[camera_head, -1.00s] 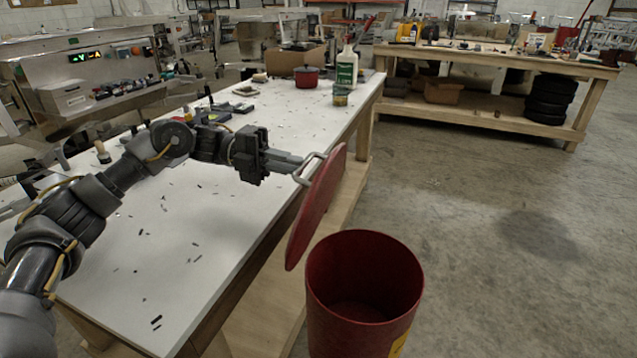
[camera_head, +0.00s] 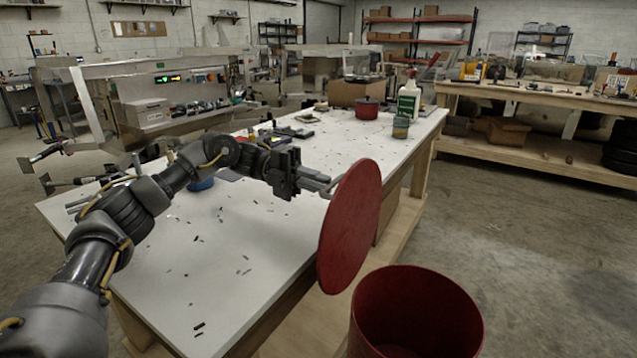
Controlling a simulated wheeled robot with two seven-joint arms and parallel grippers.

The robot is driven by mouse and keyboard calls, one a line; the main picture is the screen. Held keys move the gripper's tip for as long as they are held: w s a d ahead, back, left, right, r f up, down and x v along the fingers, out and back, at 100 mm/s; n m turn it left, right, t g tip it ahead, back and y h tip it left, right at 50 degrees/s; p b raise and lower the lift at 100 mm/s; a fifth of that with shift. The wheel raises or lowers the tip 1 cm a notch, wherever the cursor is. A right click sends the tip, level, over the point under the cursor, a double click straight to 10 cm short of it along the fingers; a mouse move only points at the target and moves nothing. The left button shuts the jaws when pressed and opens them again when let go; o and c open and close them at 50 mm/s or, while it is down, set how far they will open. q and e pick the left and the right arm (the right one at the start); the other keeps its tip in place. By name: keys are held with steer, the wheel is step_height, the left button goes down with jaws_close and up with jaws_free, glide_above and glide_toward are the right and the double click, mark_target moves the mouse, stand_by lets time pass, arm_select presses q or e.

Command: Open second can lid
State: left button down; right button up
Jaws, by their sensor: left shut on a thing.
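A red can (camera_head: 416,325) stands at the bottom right, its top open and its inside visible and dark. Its round red lid (camera_head: 350,226) is off the can, held nearly upright above and to the left of the opening, beside the table's edge. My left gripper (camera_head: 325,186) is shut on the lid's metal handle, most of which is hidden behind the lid. My right gripper is not in view.
A long white table (camera_head: 225,258) with small dark scraps lies under my left arm. A wooden bench (camera_head: 540,95) stands behind right. Open floor lies right.

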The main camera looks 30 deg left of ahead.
arm_select(q)
steer(key=c, duration=1.5)
jaws_free()
steer(key=shift+s+d+f, duration=0.1)
steer(key=shift+d+f, duration=0.05)
steer(key=shift+f, duration=0.55)
steer(key=shift+r, duration=0.1)
steer(key=shift+r, duration=0.15)
steer(key=shift+a, duration=0.2)
steer(key=shift+w+a+r, duration=0.1)
steer(key=shift+w+a, duration=0.05)
steer(key=shift+a, duration=1.6)
steer(key=shift+w+a+r, duration=0.1)
steer(key=shift+w+a, duration=0.1)
steer(key=shift+a, duration=1.6)
steer(key=shift+w+a, duration=0.15)
steer(key=shift+a, duration=1.6)
